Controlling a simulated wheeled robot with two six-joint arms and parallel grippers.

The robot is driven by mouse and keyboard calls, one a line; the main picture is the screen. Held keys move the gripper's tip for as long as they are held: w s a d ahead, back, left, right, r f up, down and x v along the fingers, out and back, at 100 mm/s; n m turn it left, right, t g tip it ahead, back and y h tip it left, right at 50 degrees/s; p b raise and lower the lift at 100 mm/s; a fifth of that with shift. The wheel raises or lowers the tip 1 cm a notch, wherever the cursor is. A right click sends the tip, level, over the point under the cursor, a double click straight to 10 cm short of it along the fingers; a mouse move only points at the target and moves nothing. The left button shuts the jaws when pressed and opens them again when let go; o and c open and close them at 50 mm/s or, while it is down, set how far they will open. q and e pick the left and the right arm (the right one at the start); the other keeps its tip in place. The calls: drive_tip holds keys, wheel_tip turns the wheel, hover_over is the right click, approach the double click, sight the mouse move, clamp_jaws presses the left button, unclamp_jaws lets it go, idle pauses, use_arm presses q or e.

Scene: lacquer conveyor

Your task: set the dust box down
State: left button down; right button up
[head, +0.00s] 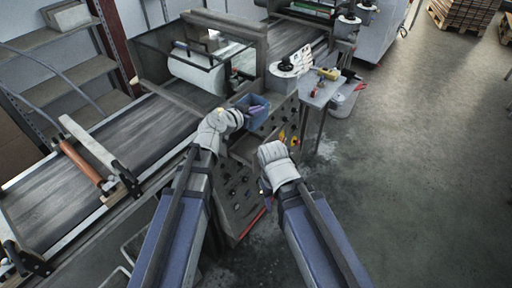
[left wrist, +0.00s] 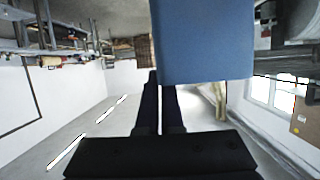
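The dust box is a small blue open-topped box (head: 257,123) with something purple inside, beside the control panel in the head view. My left gripper (head: 241,111) is at the box's left side. In the left wrist view the box's blue wall (left wrist: 203,45) fills the top middle, and the dark fingers of the left gripper (left wrist: 160,84) are close together at its lower edge, apparently shut on it. The box's underside contact is hidden. My right gripper (head: 264,187) hangs lower right of the box, in front of the panel; its fingers are mostly hidden.
A small grey side table (head: 313,99) to the right carries a yellow item (head: 327,73) and small red pieces. The conveyor belt (head: 130,137) runs along the left. A control panel (head: 240,185) with knobs faces me. Open floor (head: 420,150) lies right.

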use_arm(q)
wheel_tip(320, 180, down, 12)
drive_tip(key=b, duration=1)
drive_tip(key=shift+b, duration=0.35)
wheel_tip(320, 180, down, 4)
drive_tip(key=b, duration=0.4)
drive_tip(key=shift+r, duration=0.15)
drive_tip(key=c, duration=1.5)
unclamp_jaws()
drive_tip(key=shift+o, duration=0.8)
